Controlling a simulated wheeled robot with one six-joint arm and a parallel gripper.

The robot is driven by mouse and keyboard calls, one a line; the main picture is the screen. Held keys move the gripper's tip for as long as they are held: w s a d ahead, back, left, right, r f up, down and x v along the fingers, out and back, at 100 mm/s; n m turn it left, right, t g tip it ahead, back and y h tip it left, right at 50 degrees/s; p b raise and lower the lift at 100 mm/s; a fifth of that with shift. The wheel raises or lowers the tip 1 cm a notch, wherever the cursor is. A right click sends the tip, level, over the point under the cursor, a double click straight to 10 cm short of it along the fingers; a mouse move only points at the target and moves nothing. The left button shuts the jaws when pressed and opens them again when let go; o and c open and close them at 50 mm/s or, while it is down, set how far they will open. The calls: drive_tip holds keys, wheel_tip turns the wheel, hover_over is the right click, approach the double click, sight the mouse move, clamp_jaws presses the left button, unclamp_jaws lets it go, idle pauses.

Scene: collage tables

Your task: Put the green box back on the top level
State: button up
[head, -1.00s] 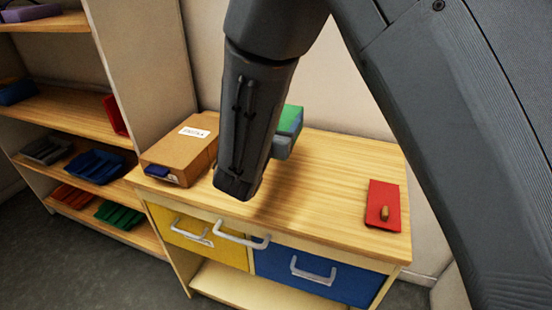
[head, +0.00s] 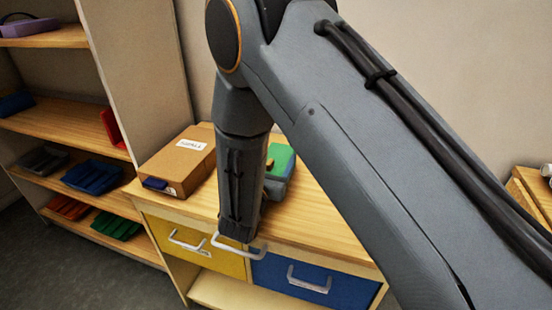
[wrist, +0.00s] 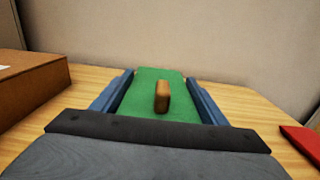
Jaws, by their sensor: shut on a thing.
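The green box (head: 284,157) is a flat green piece with a small wooden knob, seen in the head view at the table top, partly behind my arm. In the wrist view the green box (wrist: 140,88) lies between the two blue-grey fingers. My gripper (wrist: 160,95) is shut on its sides; in the head view my gripper (head: 277,178) shows only in part beside the arm. Whether the green box touches the table is unclear. The open shelf unit (head: 60,103) stands at left, with a purple box (head: 30,27) on its highest visible board.
A brown carton (head: 178,165) with a white label stands left of my gripper on the table (head: 318,220). Yellow (head: 190,240) and blue (head: 320,280) drawers have protruding handles. A red piece (wrist: 302,140) lies at right. Lower shelf boards hold coloured trays.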

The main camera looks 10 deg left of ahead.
drive_tip(key=shift+f, duration=0.1)
drive_tip(key=o, duration=1.2)
drive_tip(key=shift+f, duration=0.1)
drive_tip(key=shift+c, duration=0.2)
drive_tip(key=o, duration=0.4)
